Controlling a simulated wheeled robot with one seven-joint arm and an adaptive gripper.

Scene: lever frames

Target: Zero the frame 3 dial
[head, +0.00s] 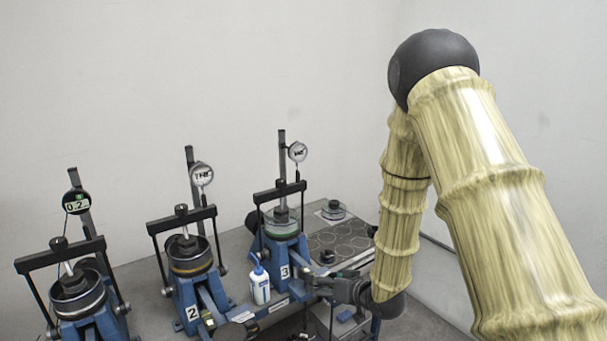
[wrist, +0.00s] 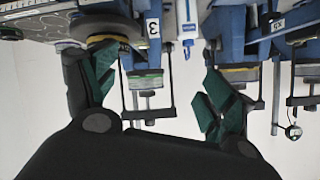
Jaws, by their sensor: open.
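The frame 3 stand (head: 283,250) is blue, with a "3" label, a black crossbar and a thin post. Its round dial (head: 297,151) is high on the post, with a pale face and small dark marks I cannot read. My gripper (head: 318,286) is low at the front right of frame 3, well below the dial. In the wrist view my gripper (wrist: 155,68) is open, its dark green-lined fingers wide apart with nothing held. That view is upside down and shows the "3" label (wrist: 153,28) between the fingers. I cannot make out frame 3's dial there.
Frame 2 (head: 188,260) and the leftmost frame (head: 78,300) stand to the left with their own dials. A white-and-blue bottle (head: 260,284) stands between frames 2 and 3. A tray with dark round patches (head: 342,240) is right of frame 3. The wall behind is bare.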

